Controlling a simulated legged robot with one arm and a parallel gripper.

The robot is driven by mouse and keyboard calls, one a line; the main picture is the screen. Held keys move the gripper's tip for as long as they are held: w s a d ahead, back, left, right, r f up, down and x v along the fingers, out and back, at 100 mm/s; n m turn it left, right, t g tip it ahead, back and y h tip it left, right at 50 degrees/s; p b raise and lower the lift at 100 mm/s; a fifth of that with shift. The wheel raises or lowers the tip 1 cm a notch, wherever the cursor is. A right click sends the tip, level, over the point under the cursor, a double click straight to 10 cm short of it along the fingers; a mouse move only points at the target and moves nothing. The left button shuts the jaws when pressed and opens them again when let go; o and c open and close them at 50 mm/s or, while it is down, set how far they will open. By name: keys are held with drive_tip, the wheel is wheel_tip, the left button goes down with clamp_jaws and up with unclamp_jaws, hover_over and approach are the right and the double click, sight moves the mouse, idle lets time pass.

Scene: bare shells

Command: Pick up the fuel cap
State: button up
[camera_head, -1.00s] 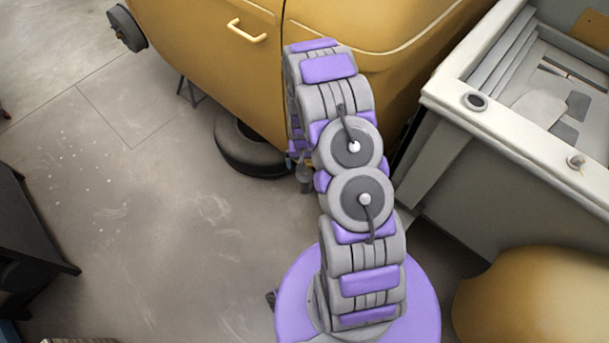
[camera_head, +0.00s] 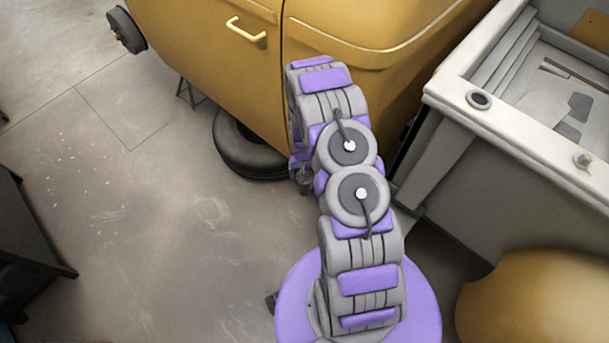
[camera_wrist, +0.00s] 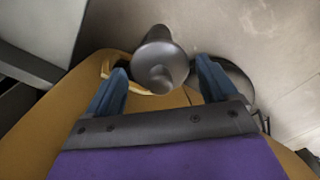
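A dark grey, rounded cap-like piece with a narrower knob (camera_wrist: 160,50), which looks like the fuel cap, shows between my fingers in the wrist view. My gripper (camera_wrist: 162,72) is open, with one blue finger on each side of the piece. I see gaps between it and the fingers; I cannot tell how far it is in depth. In the head view my arm hides most of my gripper, and a small grey piece (camera_head: 305,186) shows beside the arm's far end; I cannot tell whether it is the cap.
A yellow vehicle body (camera_head: 205,50) with a handle (camera_head: 246,30) stands just beyond my arm. A dark tyre (camera_head: 245,155) lies below it. A pale open bin (camera_head: 455,90) stands on the right, and a yellow rounded panel (camera_head: 540,300) at front right.

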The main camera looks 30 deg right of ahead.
drive_tip(key=c, duration=0.8)
drive_tip(key=shift+r, duration=0.1)
